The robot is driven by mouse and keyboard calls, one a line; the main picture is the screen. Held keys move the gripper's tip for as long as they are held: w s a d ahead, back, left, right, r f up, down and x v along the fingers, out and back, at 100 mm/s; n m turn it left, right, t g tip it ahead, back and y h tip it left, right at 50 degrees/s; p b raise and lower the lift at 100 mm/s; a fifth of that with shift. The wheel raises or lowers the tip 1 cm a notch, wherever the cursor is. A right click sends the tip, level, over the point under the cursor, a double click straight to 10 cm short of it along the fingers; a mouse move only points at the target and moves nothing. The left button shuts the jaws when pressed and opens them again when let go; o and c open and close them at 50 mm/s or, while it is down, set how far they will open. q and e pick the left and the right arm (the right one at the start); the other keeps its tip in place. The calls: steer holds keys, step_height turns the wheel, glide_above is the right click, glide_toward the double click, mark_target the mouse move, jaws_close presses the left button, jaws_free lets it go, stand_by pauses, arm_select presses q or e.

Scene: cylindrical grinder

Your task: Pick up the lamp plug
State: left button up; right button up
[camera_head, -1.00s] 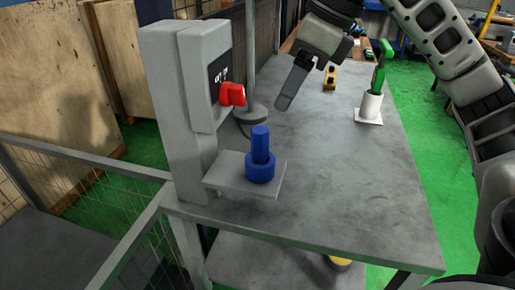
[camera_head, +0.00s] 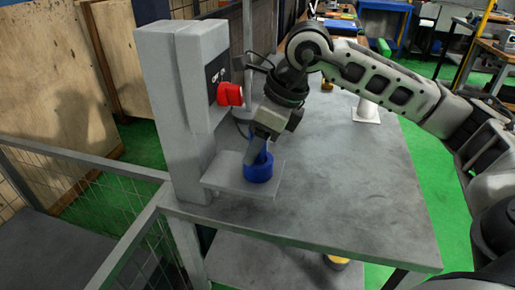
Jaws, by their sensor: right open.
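A blue plug (camera_head: 258,172) with a wide round base and a narrower stem stands upright on a small grey shelf (camera_head: 222,179). The shelf sticks out from a grey box-like post. My right gripper (camera_head: 257,155) is tilted down from above, its fingers at the plug's stem and hiding much of it. The gripper is open; I cannot tell whether its fingers touch the stem. My left gripper is not in view.
The grey post (camera_head: 171,100) with a red knob (camera_head: 230,94) stands just left of my gripper. The grey table (camera_head: 350,200) is clear at front and right. A white holder (camera_head: 367,110) stands at the back right. Mesh fencing runs along the left.

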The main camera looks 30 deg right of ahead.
steer(key=c, duration=1.1)
